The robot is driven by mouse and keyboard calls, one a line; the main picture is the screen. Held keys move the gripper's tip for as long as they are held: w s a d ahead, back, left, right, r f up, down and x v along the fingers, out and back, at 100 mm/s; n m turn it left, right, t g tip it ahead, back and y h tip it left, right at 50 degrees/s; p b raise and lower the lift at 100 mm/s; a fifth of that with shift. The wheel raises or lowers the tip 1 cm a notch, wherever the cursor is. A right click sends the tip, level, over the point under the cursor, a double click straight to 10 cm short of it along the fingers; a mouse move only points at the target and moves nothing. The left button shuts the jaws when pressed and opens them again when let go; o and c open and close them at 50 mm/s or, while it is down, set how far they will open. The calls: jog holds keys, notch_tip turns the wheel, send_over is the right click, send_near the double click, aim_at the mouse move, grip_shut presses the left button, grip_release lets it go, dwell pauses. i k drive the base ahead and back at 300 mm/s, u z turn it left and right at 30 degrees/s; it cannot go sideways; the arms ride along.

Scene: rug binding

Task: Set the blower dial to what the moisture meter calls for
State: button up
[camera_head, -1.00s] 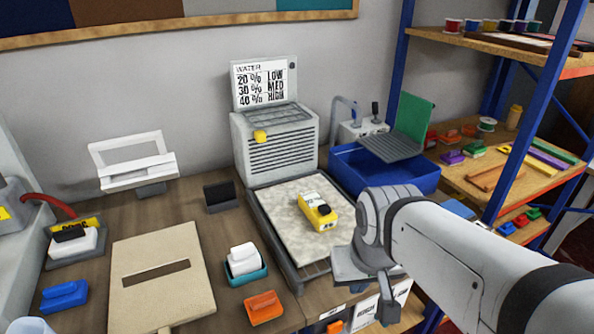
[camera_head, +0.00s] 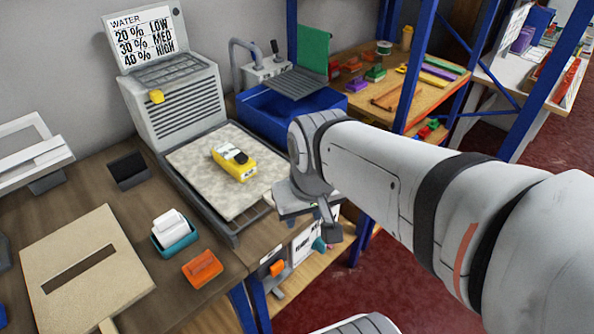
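The grey blower (camera_head: 180,108) stands at the back of the bench against the wall, with a yellow dial (camera_head: 156,96) on its upper front edge. A white card (camera_head: 144,38) above it reads WATER, 20 % LOW, 30 % MED, 40 % HIGH. The yellow moisture meter (camera_head: 236,164) lies on a pale rug piece (camera_head: 205,178) on the tray in front of the blower. Its dark display is too small to read. My gripper (camera_head: 325,222) hangs right of the tray, past the bench's edge, apart from dial and meter. Its fingers are not clear.
A blue basin (camera_head: 300,112) and tap stand right of the blower. A teal holder (camera_head: 174,237), an orange block (camera_head: 202,267) and a beige board (camera_head: 85,262) lie on the bench at left. Blue shelf posts (camera_head: 424,65) rise on the right.

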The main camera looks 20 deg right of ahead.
aim_at(318, 244)
jog(key=z, duration=0.5)
jog(key=k, duration=1.7)
jog(key=u, duration=0.5)
jog(key=i, duration=1.05)
jog(key=u, duration=0.05)
